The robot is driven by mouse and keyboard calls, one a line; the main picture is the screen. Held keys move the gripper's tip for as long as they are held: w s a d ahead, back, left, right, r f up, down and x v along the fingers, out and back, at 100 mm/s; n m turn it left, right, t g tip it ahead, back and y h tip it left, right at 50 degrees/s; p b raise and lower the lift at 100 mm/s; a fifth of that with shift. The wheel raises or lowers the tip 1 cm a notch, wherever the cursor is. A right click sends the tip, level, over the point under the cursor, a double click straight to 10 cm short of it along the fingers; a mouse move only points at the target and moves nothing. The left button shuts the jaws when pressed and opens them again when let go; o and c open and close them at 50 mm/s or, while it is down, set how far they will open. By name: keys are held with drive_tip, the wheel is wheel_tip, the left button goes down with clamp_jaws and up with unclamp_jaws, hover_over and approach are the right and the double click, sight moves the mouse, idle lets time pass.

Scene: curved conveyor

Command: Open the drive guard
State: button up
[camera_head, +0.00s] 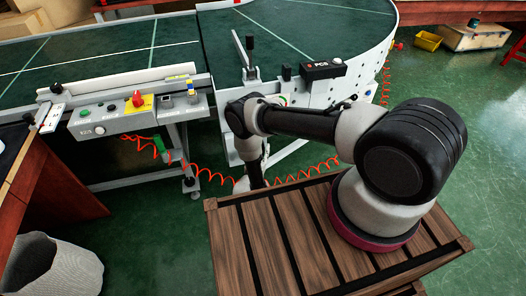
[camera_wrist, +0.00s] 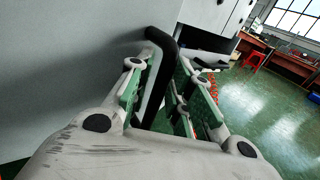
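In the wrist view, my gripper (camera_wrist: 160,92) has its two green-padded fingers spread on either side of a black bar handle (camera_wrist: 159,60). The handle stands out from a plain grey panel (camera_wrist: 70,70), likely the drive guard. The fingers look apart, with the handle between them; I cannot tell whether a pad touches it. In the head view, my arm reaches to the white side of the curved conveyor (camera_head: 350,92), and my gripper is mostly hidden behind my arm. I see no clear opening at the panel.
A control panel (camera_head: 120,114) with a red button sits on the straight conveyor at left. A black box (camera_head: 323,69) is on the curved side. Red coiled hoses (camera_head: 210,177) hang below. A grey bin (camera_head: 55,268) stands at lower left.

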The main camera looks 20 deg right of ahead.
clamp_jaws()
drive_tip(key=shift+s+a, duration=0.1)
